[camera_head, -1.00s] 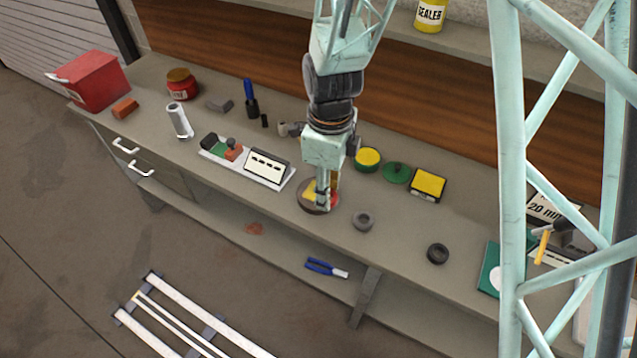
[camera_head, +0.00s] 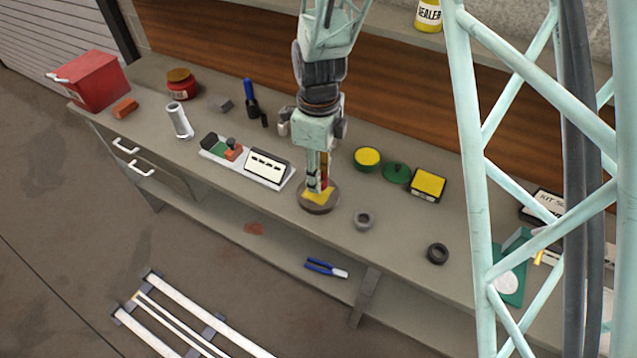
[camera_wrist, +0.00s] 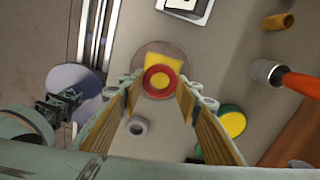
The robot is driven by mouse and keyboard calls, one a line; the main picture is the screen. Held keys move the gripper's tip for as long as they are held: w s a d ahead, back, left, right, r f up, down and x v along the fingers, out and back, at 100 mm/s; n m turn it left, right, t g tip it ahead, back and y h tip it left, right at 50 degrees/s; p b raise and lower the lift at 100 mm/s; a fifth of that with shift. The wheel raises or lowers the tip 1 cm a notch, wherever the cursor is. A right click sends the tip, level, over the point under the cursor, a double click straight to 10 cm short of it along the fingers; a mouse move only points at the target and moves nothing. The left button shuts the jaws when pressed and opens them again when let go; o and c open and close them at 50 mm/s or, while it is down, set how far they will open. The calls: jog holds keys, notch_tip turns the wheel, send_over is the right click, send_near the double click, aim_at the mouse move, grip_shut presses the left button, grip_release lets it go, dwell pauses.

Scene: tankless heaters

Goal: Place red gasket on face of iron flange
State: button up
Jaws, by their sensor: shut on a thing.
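The iron flange (camera_head: 320,210) is a round brown disc lying on the bench near its front edge, with a yellow patch (camera_head: 317,196) on its face. My gripper (camera_head: 318,187) is over the flange, pointing down. It is shut on the red gasket (camera_wrist: 160,69), a small ring held between the fingertips in the wrist view. There the ring overlaps the yellow patch (camera_wrist: 160,57) and the flange (camera_wrist: 139,61) behind it. The gasket is mostly hidden by the fingers in the head view. I cannot tell whether the gasket touches the flange.
A grey ring (camera_head: 363,220) and a dark ring (camera_head: 437,254) lie to the right. Yellow-topped containers (camera_head: 367,158) and a green lidded disc (camera_head: 396,172) stand behind. A white tray (camera_head: 247,165) is close on the left. Blue-handled pliers (camera_head: 325,268) lie on the lower shelf.

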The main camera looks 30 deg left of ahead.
jog(key=shift+f, duration=1.75)
jog(key=shift+f+b, duration=0.2)
jog(key=shift+b, duration=0.1)
jog(key=o, duration=0.8)
jog(key=shift+r, duration=0.25)
notch_tip(320, 180, up, 12)
jog(key=p, duration=0.1)
